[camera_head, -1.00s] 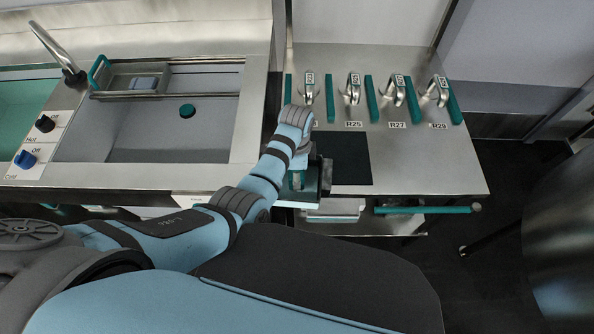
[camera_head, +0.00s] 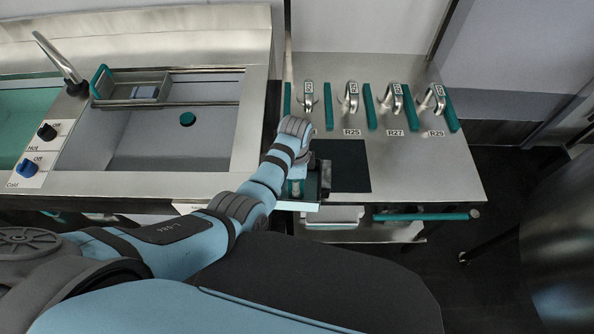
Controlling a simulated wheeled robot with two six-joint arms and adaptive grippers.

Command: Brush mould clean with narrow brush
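My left arm comes in from the left, and its wrist bends over the front left of the steel bench (camera_head: 425,175). My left gripper (camera_head: 297,188) points down there, beside a dark block and a teal-edged tray. Its fingertips are mostly hidden by the wrist, so I cannot tell whether it holds anything. Several curved metal pieces, such as the one above label R25 (camera_head: 348,97), stand in a row at the back of the bench between teal dividers. I cannot make out a mould or a narrow brush for certain. My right gripper is out of view.
A black mat (camera_head: 350,165) lies bare on the bench. A teal rail (camera_head: 425,216) runs along its front. White items (camera_head: 332,216) sit below the front edge. At left is a steel sink (camera_head: 165,145) with a rack (camera_head: 120,90) holding a small grey-blue block.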

